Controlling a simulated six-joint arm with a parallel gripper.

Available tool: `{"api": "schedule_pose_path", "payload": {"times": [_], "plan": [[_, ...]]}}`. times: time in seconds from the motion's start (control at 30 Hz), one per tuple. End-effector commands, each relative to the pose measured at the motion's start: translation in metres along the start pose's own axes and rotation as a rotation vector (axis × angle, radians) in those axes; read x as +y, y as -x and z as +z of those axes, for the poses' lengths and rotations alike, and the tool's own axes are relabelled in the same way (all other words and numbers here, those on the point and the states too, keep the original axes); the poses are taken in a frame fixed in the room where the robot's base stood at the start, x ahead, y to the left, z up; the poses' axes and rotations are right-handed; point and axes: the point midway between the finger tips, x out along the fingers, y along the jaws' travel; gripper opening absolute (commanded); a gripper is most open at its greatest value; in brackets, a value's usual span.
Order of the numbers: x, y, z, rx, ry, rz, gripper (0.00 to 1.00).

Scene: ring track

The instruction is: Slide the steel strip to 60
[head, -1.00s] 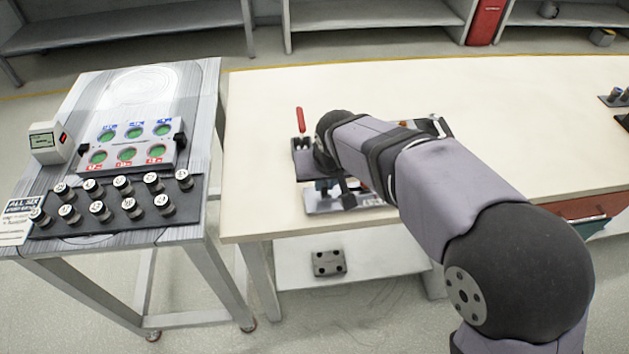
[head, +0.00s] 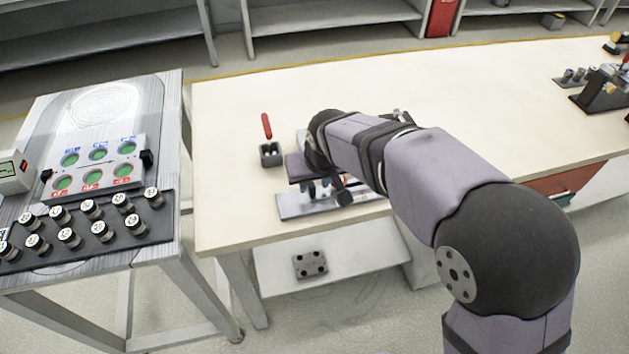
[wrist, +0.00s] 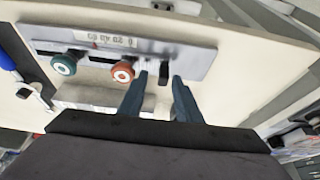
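A steel plate (wrist: 200,62) with a printed scale (wrist: 105,41) lies near the table edge in the wrist view. The scale seems to read 0, 20, 40, 60, with a small red mark (wrist: 95,45) beside it. A green knob (wrist: 64,64), an orange knob (wrist: 123,72) and a black upright tab (wrist: 165,74) stand along the plate. I cannot tell which part is the sliding strip. My gripper (wrist: 161,78) is open, its fingertips on either side of the tab, with a gap. In the head view the plate (head: 295,206) is partly hidden under my gripper.
A black holder (head: 271,154) and a red-handled tool (head: 266,126) are left of my wrist. A separate bench at left holds a panel (head: 95,170) and several knobs in a black rack (head: 90,243). The table behind my arm (head: 400,80) is clear.

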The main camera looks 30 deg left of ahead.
Motion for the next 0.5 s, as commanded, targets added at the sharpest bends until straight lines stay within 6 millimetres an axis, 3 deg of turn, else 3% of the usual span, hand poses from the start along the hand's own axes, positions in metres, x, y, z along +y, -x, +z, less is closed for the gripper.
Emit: {"api": "schedule_pose_path", "payload": {"times": [0.5], "plan": [[0.0, 0.061, 0.0, 0.002, 0.001, 0.0, 0.31]]}}
